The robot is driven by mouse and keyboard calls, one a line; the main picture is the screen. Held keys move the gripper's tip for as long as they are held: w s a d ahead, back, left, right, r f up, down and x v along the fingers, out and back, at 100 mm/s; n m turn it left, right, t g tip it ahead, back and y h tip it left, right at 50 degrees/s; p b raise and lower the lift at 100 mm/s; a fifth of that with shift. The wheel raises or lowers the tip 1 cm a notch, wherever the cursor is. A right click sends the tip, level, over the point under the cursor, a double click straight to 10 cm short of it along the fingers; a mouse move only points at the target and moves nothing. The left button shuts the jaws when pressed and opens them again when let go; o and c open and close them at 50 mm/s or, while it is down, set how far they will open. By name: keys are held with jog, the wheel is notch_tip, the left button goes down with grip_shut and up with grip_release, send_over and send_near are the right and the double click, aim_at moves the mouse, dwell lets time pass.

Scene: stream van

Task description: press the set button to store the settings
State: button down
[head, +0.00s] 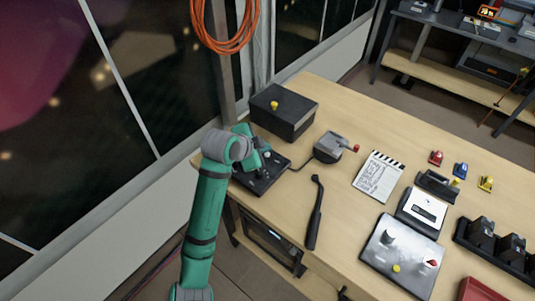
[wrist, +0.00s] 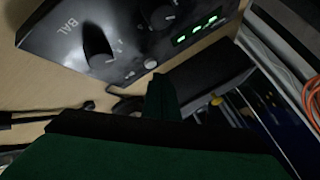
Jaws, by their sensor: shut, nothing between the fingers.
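A dark control panel (head: 270,178) sits on the near left corner of the table in the head view, partly hidden by my arm. In the wrist view the panel (wrist: 60,42) shows the letters BAL, a black knob (wrist: 97,46), green lit displays (wrist: 196,31) and a small pale round button (wrist: 151,64) at its edge. I cannot read a "set" label. My gripper (wrist: 162,80) is shut and empty, its tip just beside the pale button in the picture; I cannot tell whether they touch. In the head view my gripper (head: 256,158) is over the panel.
A black box with a yellow knob (head: 284,110) stands behind the panel. A grey device with a red-tipped lever (head: 332,147) is to its right, joined by a cable. A black handle (head: 315,212), a clapperboard (head: 379,176) and a silver panel (head: 402,257) lie farther right.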

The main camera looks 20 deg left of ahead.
jog(key=shift+f, duration=0.1)
dwell(0.6)
jog(key=shift+f, duration=0.35)
jog(key=shift+f, duration=0.4)
dwell(0.9)
jog(key=shift+r, duration=0.85)
notch_tip(320, 180, up, 5)
dwell(0.6)
dwell(0.7)
